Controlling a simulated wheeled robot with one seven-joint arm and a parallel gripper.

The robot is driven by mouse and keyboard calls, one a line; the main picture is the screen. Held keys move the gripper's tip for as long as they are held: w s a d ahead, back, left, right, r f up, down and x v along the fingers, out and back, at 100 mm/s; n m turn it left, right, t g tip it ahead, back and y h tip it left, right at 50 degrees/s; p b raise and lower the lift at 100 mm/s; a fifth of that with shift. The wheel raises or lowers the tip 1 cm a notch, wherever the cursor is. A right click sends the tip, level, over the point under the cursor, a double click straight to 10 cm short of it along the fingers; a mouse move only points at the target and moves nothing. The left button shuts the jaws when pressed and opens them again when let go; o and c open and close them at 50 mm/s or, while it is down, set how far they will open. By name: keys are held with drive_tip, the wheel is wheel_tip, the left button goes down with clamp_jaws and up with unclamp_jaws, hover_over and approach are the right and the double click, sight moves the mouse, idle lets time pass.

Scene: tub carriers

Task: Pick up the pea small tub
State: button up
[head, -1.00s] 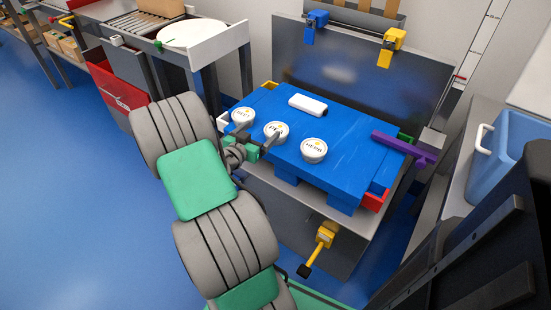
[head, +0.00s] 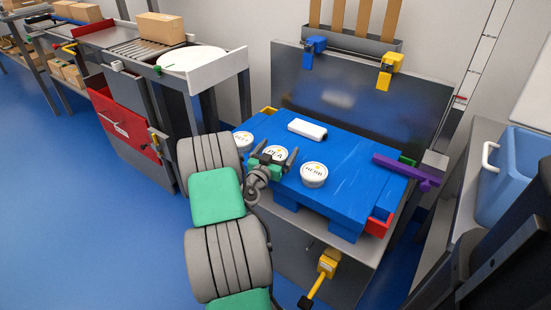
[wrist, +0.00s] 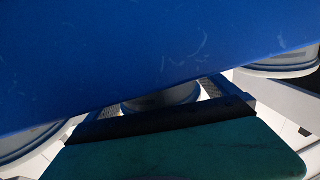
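The pea tub (head: 275,153) is a small round white tub with a "PEA" lid, upright on the blue slab (head: 345,180). My gripper (head: 273,160) is low at the slab's near side, with one dark finger on each side of the pea tub. The tub's lower front is hidden by the gripper. In the wrist view the pea tub (wrist: 162,97) lies between the fingertips, with narrow gaps seeming to show beside it. My gripper (wrist: 158,101) looks open around it, not clamped.
The herb tub (head: 314,174) stands close to the right of my gripper. Another white tub (head: 243,140) is at the left, partly hidden by my arm. A white block (head: 307,130) lies behind. A purple bar (head: 405,172) is at the slab's right edge.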

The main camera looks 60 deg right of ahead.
drive_tip(key=c, duration=1.5)
drive_tip(key=shift+o, duration=0.2)
drive_tip(key=shift+r, duration=0.15)
